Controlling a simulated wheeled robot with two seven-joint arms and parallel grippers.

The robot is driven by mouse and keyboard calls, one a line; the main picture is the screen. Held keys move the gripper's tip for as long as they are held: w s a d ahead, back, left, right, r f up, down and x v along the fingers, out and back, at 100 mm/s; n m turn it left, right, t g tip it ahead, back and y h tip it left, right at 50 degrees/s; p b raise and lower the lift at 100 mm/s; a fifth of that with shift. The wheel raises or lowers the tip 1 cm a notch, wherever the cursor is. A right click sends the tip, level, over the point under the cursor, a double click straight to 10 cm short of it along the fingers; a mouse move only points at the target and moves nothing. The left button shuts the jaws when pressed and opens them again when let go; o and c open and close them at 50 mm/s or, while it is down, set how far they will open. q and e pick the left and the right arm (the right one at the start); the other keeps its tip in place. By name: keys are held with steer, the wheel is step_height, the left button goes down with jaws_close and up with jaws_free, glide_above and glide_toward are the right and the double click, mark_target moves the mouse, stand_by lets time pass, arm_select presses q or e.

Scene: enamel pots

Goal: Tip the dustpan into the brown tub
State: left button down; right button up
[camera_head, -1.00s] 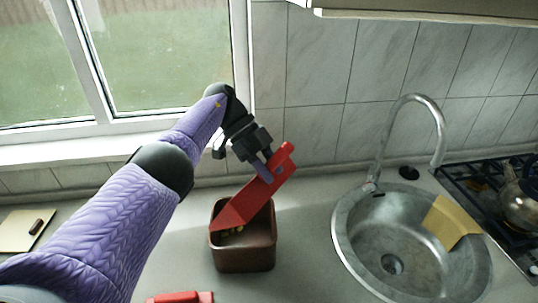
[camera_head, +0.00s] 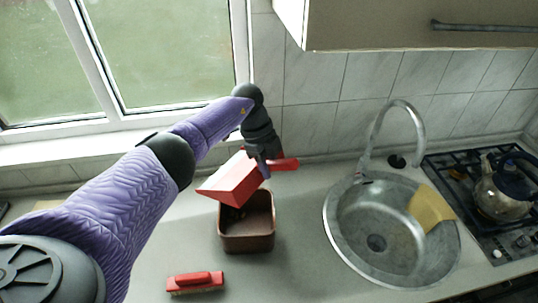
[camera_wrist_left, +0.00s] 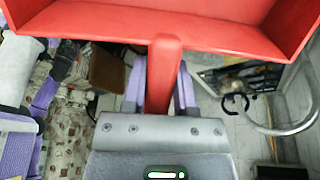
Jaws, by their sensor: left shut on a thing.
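My left gripper (camera_head: 265,168) is shut on the handle of the red dustpan (camera_head: 230,181). The handle points right, and the pan is held tilted above the brown tub (camera_head: 247,241), with its left end lower. In the left wrist view the handle runs between the fingers (camera_wrist_left: 160,85), and the pan (camera_wrist_left: 190,28) spans the top with bare red surfaces. The brown tub stands upright on the counter, open at the top. Some small pieces show inside it, partly hidden under the pan. My right gripper is not in view.
A red brush (camera_head: 195,283) lies on the counter in front of the tub. A round metal sink (camera_head: 350,250) with a tap and a yellow cloth (camera_head: 430,207) is to the right. A stove with a kettle (camera_head: 503,190) is farther right. A wall cabinet (camera_head: 400,25) hangs above.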

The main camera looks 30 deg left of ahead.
arm_select(q)
step_height(320, 180, up, 3)
steer(key=y+p, duration=0.3)
steer(key=p, duration=0.2)
steer(key=shift+f+p, duration=0.2)
steer(key=shift+p, duration=0.4)
steer(key=shift+f+y, duration=0.1)
steer(key=shift+y, duration=0.2)
